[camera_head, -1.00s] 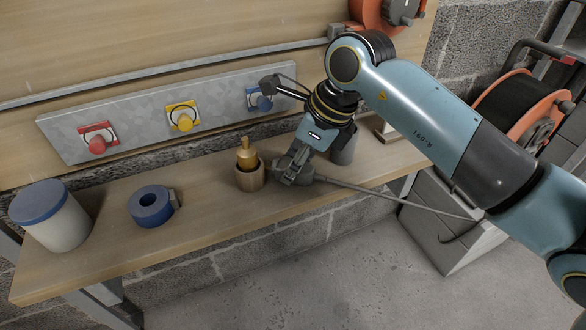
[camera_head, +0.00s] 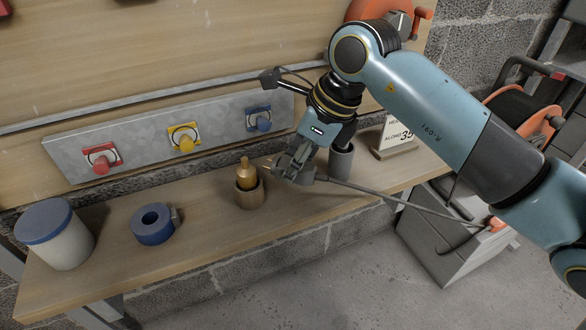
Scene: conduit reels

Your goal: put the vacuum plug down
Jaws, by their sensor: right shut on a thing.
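My right gripper (camera_head: 287,169) is over the wooden shelf (camera_head: 215,220), just right of the wooden cup. It is shut on the grey vacuum plug (camera_head: 306,174), which is partly hidden by the fingers. A grey cable (camera_head: 400,201) runs from the plug to the right, past the shelf's front edge, toward the grey cabinet. I cannot tell whether the plug touches the shelf. My left gripper is not in view.
The shelf holds a blue-lidded tub (camera_head: 62,240), a blue tape roll (camera_head: 153,224), a wooden cup (camera_head: 249,194) with a brass piece, a grey cup (camera_head: 341,160) and a sign (camera_head: 396,140). Red, yellow and blue sockets (camera_head: 183,139) line the panel behind. A grey cabinet (camera_head: 440,240) stands right.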

